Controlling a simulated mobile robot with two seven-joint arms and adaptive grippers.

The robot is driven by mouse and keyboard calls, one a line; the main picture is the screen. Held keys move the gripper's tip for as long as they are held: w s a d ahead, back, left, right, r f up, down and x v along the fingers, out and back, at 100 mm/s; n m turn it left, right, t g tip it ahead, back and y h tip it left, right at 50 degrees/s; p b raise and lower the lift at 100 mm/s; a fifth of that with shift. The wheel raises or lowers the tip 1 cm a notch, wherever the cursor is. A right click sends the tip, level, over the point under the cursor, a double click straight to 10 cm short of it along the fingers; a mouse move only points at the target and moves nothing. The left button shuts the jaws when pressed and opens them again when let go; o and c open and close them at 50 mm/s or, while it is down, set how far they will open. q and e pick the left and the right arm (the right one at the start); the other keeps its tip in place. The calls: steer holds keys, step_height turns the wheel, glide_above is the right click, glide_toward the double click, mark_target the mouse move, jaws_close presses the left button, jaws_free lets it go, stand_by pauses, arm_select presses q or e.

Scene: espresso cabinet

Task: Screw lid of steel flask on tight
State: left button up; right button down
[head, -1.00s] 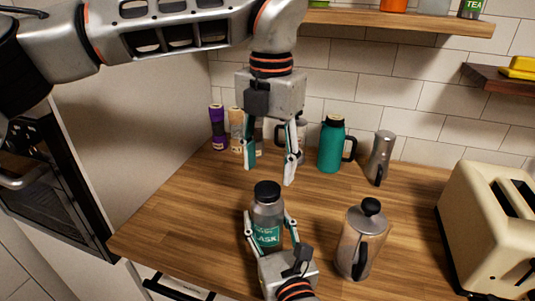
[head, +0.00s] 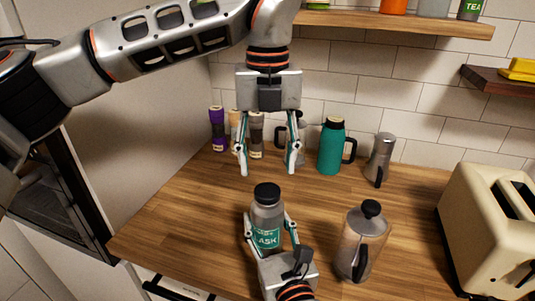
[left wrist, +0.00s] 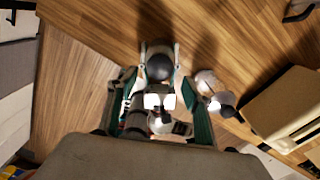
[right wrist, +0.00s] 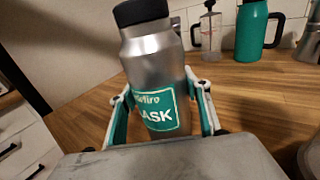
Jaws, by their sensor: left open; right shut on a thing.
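The steel flask (head: 266,218) stands upright on the wooden counter, with a green label on its front. Its black lid (head: 266,190) sits on the neck; whether it is tight cannot be told. My right gripper (head: 269,222) is shut around the flask body from the front; the right wrist view shows a finger on each side of the flask (right wrist: 152,62). My left gripper (head: 267,170) points down, open and empty, above the lid in the head view. In the left wrist view the lid (left wrist: 159,67) shows beyond the spread fingers, apart from them.
A glass coffee pot (head: 361,240) stands close right of the flask. A cream toaster (head: 490,225) is farther right. A teal jug (head: 331,146), a moka pot (head: 380,158) and several grinders line the back wall. The counter left of the flask is clear.

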mark_target(268, 190)
arm_select(q)
steer(key=shift+f, duration=3.55)
steer(key=c, duration=1.2)
steer(key=shift+o, duration=0.5)
steer(key=m, duration=0.4)
steer(key=shift+m, duration=0.4)
steer(key=o, duration=1.2)
